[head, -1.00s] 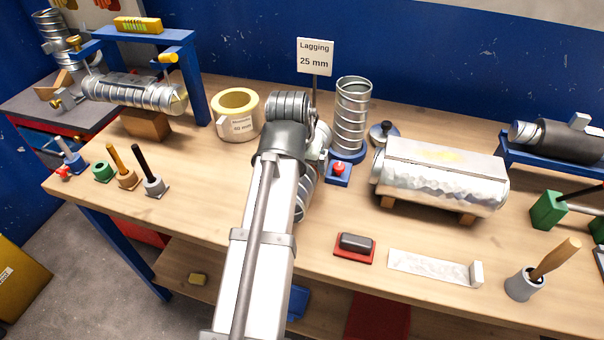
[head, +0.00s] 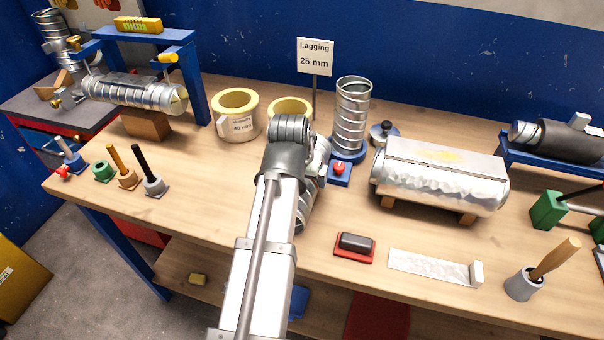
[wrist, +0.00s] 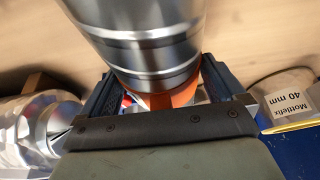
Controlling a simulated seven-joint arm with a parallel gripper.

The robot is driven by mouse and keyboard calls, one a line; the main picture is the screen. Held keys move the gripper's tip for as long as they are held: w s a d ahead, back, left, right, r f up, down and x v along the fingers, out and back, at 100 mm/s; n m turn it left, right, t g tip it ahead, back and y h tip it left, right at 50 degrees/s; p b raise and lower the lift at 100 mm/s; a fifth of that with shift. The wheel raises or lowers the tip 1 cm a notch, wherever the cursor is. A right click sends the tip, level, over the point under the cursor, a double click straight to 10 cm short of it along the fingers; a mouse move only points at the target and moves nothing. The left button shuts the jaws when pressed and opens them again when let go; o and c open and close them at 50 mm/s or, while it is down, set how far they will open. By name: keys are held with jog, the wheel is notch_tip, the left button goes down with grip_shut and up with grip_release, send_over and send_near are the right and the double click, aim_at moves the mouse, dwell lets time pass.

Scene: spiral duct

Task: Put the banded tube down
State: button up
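The banded tube, bright metal with raised bands, fills the upper middle of the wrist view (wrist: 150,40). In the head view a part of it shows (head: 306,210) beside my arm, which hides the rest. My gripper (wrist: 158,88) has one dark finger on each side of the tube and appears shut on it. An orange part (wrist: 170,97) shows at the tube's near end between the fingers. In the head view my fingers are hidden behind the arm. Whether the tube touches the bench top is not clear.
A ribbed duct (head: 350,117) stands upright on a blue base behind, with a red-buttoned block (head: 340,170) before it. A foil-clad duct (head: 440,178) lies right. Two yellow-lined rings (head: 238,115) (head: 290,106) stand behind left. Bare bench (head: 215,180) lies left of my arm.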

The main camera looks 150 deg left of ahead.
jog(key=shift+r, duration=0.15)
jog(key=v, duration=1.1)
jog(key=shift+r, duration=0.15)
jog(key=shift+w+d+r, duration=0.1)
jog(key=shift+r, duration=0.1)
jog(key=shift+c, duration=0.2)
jog(key=shift+r, duration=0.1)
jog(key=c, duration=0.3)
jog(key=shift+c, duration=1.1)
